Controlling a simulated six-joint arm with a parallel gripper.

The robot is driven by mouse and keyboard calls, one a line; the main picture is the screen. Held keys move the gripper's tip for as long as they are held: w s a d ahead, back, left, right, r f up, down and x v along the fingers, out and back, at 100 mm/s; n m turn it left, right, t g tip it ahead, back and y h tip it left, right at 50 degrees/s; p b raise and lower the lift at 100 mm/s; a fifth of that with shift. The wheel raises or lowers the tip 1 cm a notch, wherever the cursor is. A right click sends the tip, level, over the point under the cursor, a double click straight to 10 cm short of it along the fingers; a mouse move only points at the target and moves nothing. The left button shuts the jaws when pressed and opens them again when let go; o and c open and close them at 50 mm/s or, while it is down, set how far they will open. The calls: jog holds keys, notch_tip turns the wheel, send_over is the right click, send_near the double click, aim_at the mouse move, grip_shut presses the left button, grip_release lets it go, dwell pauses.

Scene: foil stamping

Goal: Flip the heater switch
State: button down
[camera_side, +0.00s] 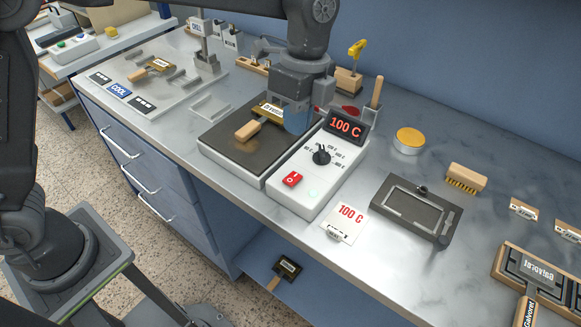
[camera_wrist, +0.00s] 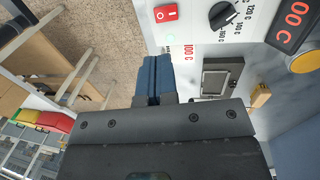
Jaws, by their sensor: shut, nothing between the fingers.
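The heater switch (camera_side: 292,179) is a red rocker near the front left of a white control box (camera_side: 287,199). It also shows at the top of the wrist view (camera_wrist: 166,13). The box carries a black dial (camera_side: 321,156), a red "100 C" display (camera_side: 345,125) and a pale green lamp (camera_side: 312,194). My gripper (camera_side: 297,122) is shut and empty, with blue fingers. In the side view it is over the back of the hot plate, behind the switch and apart from it. The shut fingers (camera_wrist: 152,72) also show in the wrist view, below the switch.
A dark hot plate (camera_side: 222,140) left of the box holds a wooden-handled stamp (camera_side: 248,130). A "100 C" card (camera_side: 345,221) lies in front of the box. A dark tray (camera_side: 407,229), an orange-topped tin (camera_side: 409,140) and a brush (camera_side: 466,177) stand to the right.

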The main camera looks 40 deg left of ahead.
aim_at(288, 181)
jog(key=f, duration=0.3)
jog(key=s+f, duration=0.1)
jog(key=f, duration=0.6)
jog(key=shift+s+f, duration=0.25)
jog(key=shift+s, duration=0.1)
jog(key=shift+s+f+t, duration=0.55)
jog(key=shift+f+t, duration=0.2)
jog(key=shift+t, duration=0.55)
jog(key=shift+w, duration=0.15)
jog(key=shift+w+r, duration=0.15)
jog(key=shift+w, duration=0.55)
notch_tip(288, 181, up, 15)
jog(key=s, duration=0.2)
jog(key=s+a+r+n+t, duration=0.1)
jog(key=s+a+r+n, duration=0.15)
jog(key=a+n, duration=0.2)
jog(key=s+a+r+n+t, duration=0.1)
jog(key=s+a+n, duration=0.2)
jog(key=a, duration=0.3)
jog(key=s+a+f+n+t, duration=0.2)
jog(key=s+a+f+n, duration=0.1)
jog(key=s+a+n, duration=0.5)
jog(key=shift+s+a+f+n+t, duration=0.2)
jog(key=shift+s+n+t, duration=0.2)
jog(key=shift+s+n, duration=0.6)
